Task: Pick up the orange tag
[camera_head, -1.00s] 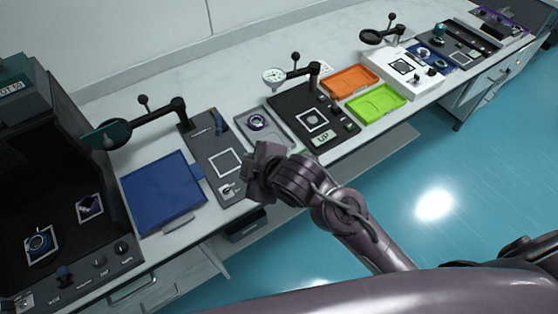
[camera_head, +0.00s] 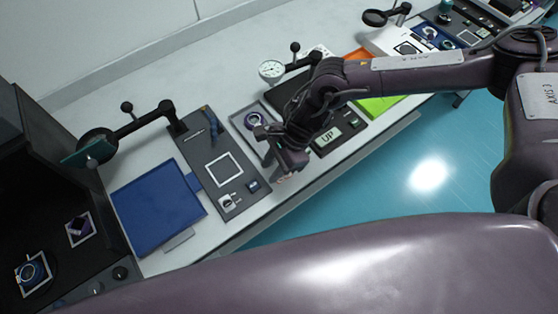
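I cannot make out an orange tag for certain in the head view. My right gripper (camera_head: 272,153) hangs over the front part of the table, between the grey panel with the white square and the black panel with the UP sign. Its two fingers look spread, with nothing seen between them. A small pale pinkish thing (camera_head: 285,177) shows just below it near the table's front edge, too small to identify. My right wrist and forearm hide part of the black panel and of the trays behind. My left gripper is not in view.
A grey tray with a ring part (camera_head: 254,121) lies beside the gripper. The grey panel (camera_head: 196,152) and a blue mat (camera_head: 146,214) lie to the left. A dial gauge (camera_head: 271,70) stands behind. Orange (camera_head: 361,53) and green (camera_head: 376,106) trays are partly covered by my arm.

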